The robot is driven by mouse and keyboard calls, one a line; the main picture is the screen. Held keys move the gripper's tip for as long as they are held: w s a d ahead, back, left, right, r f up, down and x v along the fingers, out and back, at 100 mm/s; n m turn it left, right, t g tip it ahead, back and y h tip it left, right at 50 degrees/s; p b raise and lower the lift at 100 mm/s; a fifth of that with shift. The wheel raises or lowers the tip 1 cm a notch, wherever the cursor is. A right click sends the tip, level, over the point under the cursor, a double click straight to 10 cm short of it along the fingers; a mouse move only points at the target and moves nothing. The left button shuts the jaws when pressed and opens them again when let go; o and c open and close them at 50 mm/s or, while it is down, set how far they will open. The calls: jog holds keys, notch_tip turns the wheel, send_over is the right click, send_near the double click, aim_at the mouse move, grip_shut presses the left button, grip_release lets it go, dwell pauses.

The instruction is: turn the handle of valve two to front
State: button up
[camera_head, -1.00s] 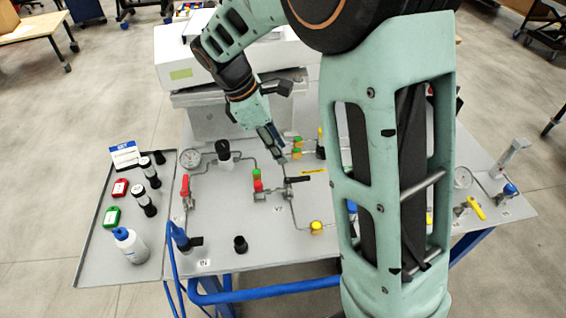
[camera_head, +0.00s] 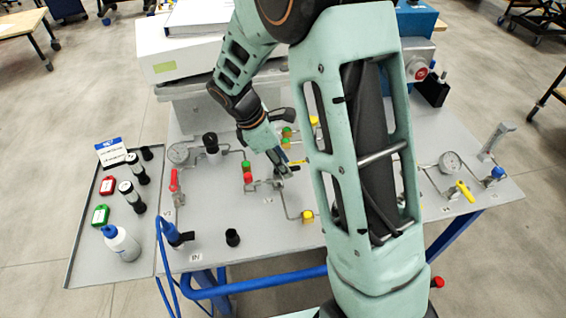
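Valve two (camera_head: 276,184) sits on the grey panel, right of a red-and-green fitting (camera_head: 248,173), with a small label (camera_head: 268,199) in front of it. My gripper (camera_head: 284,172) reaches down from the back left, with its fingertips at the valve's handle. The gap between the fingers is too small to judge.
A yellow fitting (camera_head: 307,216) and black cap (camera_head: 232,238) are nearer the front. My arm hides the panel's middle right. A side tray (camera_head: 84,247) holds bottles.

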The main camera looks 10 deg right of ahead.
jog(key=shift+c, duration=0.4)
grip_shut()
jog(key=shift+m, duration=0.3)
jog(key=m, duration=0.1)
jog(key=m+g+p, duration=0.1)
jog(key=m, duration=0.1)
jog(key=shift+s+r+g, duration=0.1)
jog(key=shift+s+g, duration=0.15)
jog(key=shift+g, duration=0.05)
jog(key=m, duration=0.2)
jog(key=m+g+p, duration=0.1)
jog(key=m, duration=0.1)
jog(key=shift+s+a+y, duration=0.15)
jog(key=shift+s+y, duration=0.05)
jog(key=shift+y, duration=0.2)
jog(key=m, duration=0.2)
jog(key=m+g+y+p, duration=0.1)
jog(key=m, duration=0.1)
jog(key=shift+s+a+m, duration=0.15)
jog(key=shift+a+m, duration=0.05)
jog(key=shift+m, duration=0.1)
jog(key=m+y, duration=0.1)
jog(key=m, duration=0.2)
jog(key=m+y, duration=0.1)
jog(key=m, duration=0.1)
jog(key=shift+s+a+m+g+y, duration=0.1)
jog(key=shift+a+m+g+y, duration=0.2)
jog(key=shift+a+g, duration=0.1)
